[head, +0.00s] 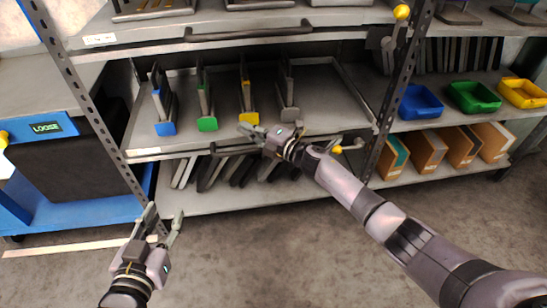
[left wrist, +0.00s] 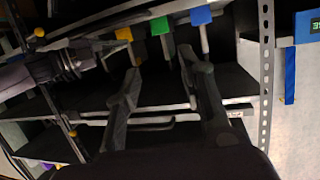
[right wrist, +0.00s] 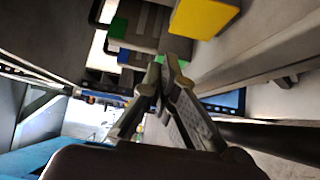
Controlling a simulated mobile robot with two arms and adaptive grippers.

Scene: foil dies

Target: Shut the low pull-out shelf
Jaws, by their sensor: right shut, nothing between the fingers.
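The low pull-out shelf (head: 325,105) is a grey tray holding dies with blue (head: 165,128), green (head: 207,124), yellow (head: 248,118) and grey (head: 290,114) front blocks. Its dark bar handle (head: 228,151) runs along the front edge, partly hidden by my right arm. How far the tray stands out from the posts is hard to tell. My right gripper (head: 246,131) is shut and empty at the tray's front edge, above the handle; its closed fingertips show in the right wrist view (right wrist: 166,62). My left gripper (head: 164,217) is open and empty, low in front of the rack; its spread fingers show in the left wrist view (left wrist: 158,62).
An upper shelf with its own handle (head: 250,33) is above. Dark and light plates (head: 215,172) stand on the bottom level. Perforated posts (head: 90,100) flank the tray. Blue, green and yellow bins (head: 474,97) are at right; a blue cart (head: 60,205) is at left. The front floor is clear.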

